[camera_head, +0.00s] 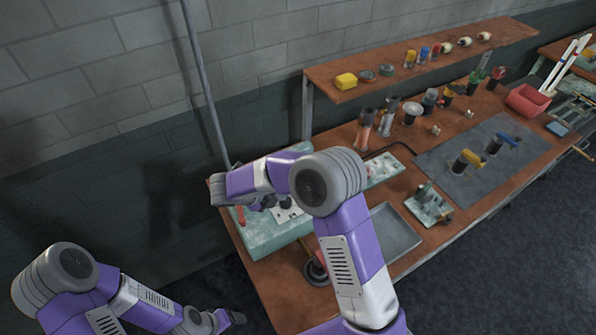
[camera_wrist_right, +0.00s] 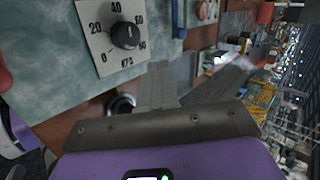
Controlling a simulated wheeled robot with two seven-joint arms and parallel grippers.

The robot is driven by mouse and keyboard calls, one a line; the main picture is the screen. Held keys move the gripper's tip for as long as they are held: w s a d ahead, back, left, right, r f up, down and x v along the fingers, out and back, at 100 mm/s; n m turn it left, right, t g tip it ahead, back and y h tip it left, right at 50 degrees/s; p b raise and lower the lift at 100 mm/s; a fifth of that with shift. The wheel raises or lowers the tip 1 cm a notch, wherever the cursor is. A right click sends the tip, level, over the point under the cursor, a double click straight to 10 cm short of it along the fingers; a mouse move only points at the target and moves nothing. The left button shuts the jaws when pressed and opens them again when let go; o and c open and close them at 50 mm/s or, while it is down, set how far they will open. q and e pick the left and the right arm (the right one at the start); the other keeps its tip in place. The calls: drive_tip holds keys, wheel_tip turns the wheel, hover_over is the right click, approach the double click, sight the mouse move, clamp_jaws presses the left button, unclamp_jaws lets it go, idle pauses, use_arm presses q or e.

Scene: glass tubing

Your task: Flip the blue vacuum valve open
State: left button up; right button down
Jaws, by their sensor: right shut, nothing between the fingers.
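I cannot make out a blue vacuum valve for certain. My right gripper (camera_head: 266,203) is over the pale green cabinet (camera_head: 262,240) at the left end of the bench, partly hidden by my own arm. In the right wrist view its fingers (camera_wrist_right: 158,84) are together and empty, apart from the white dial plate (camera_wrist_right: 112,30) with a black knob (camera_wrist_right: 125,36).
A red lever (camera_head: 240,215) stands at the cabinet's left side. A grey tray (camera_head: 392,232) and a small green-based device (camera_head: 430,206) are to the right. A shelf (camera_head: 350,98) runs behind.

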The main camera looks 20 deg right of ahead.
drive_tip(key=x, duration=1)
drive_tip(key=shift+s+d+r, duration=0.1)
drive_tip(key=shift+s+d, duration=0.05)
drive_tip(key=shift+s, duration=0.25)
drive_tip(key=shift+w+d+r+p, duration=0.1)
drive_tip(key=shift+w+d+p, duration=0.1)
drive_tip(key=shift+d, duration=0.35)
drive_tip(key=shift+w+d+r+p, duration=0.1)
drive_tip(key=shift+w+d+p, duration=0.1)
drive_tip(key=shift+d, duration=0.35)
drive_tip(key=shift+w+d+f, duration=0.15)
drive_tip(key=shift+w+d, duration=0.05)
drive_tip(key=shift+d, duration=0.45)
use_arm(q)
drive_tip(key=shift+s+r, duration=0.4)
drive_tip(key=shift+r, duration=0.25)
